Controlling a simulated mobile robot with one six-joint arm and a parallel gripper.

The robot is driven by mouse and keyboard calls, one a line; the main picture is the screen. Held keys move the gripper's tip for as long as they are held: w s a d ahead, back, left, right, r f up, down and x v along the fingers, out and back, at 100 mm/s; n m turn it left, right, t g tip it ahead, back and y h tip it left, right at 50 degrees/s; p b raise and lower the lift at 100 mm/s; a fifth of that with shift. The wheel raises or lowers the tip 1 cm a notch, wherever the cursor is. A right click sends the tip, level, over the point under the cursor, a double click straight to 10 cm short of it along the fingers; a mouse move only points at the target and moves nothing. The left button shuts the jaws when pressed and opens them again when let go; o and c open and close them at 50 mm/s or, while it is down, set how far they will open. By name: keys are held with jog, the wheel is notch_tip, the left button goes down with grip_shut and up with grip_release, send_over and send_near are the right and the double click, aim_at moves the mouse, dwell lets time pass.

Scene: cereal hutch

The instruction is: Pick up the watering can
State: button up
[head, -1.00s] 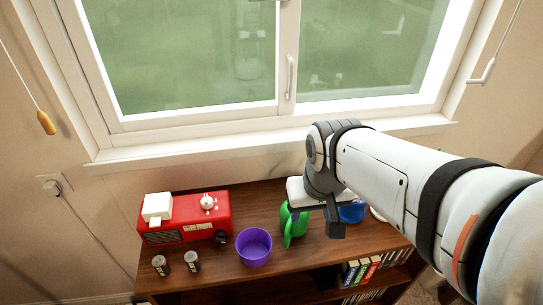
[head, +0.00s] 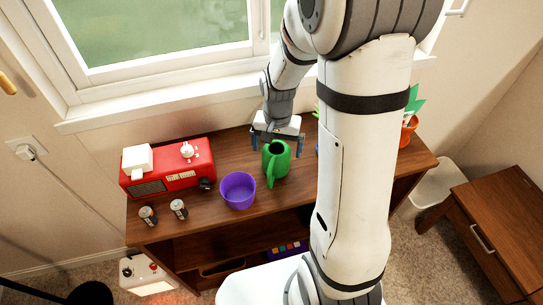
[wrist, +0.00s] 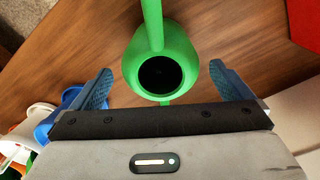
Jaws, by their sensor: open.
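The green watering can (head: 276,163) stands upright on the wooden hutch top, right of the purple bowl. In the wrist view the can (wrist: 170,50) shows its dark round opening, with its long green handle or spout running up out of the frame. My gripper (head: 277,145) is open at the can's back side. In the wrist view its two blue fingers (wrist: 165,88) stand apart to the left and right of the can, with gaps on both sides. They do not appear to touch it.
The purple bowl (head: 238,190) stands close on the left. A red radio (head: 168,168) with white items on top and two small canisters (head: 178,208) are farther left. A blue container (wrist: 66,110) and white objects lie left in the wrist view. The window is behind.

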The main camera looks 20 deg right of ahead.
notch_tip(320, 180, down, 6)
jog(key=shift+s+a+r, duration=0.15)
jog(key=shift+r, duration=0.1)
jog(key=shift+r, duration=0.1)
jog(key=c, duration=1.4)
